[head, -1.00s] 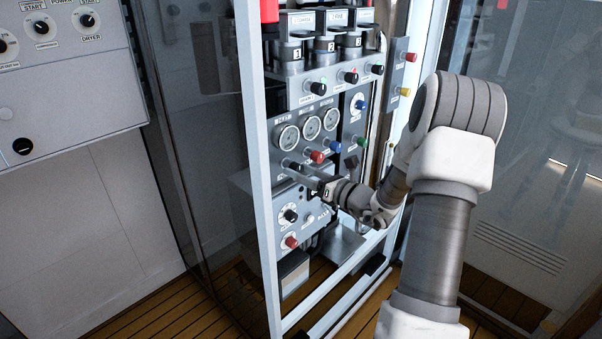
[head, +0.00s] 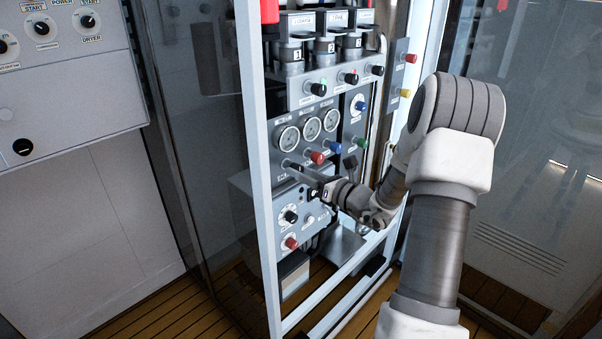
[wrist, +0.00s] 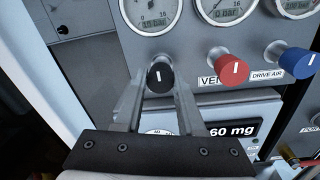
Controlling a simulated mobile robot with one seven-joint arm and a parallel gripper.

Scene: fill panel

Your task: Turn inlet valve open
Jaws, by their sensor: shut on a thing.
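A black knob (wrist: 160,77) with a white pointer line sits on the grey gauge panel, below the left gauge and left of the red knob. My gripper (wrist: 157,92) is shut on this black knob, one finger on each side of it in the wrist view. The knob's white line points nearly straight up in that view. Its label is hidden by the gripper, so I cannot read whether it says inlet. In the head view my gripper (head: 296,171) reaches the panel from the right, and its fingers largely cover the knob.
A red knob (wrist: 234,73) and a blue drive air knob (wrist: 297,61) sit close to the right. Round gauges (head: 311,127) are above. A lower box with a black dial (head: 290,216) is just below. A pale frame post (head: 257,170) stands close at left.

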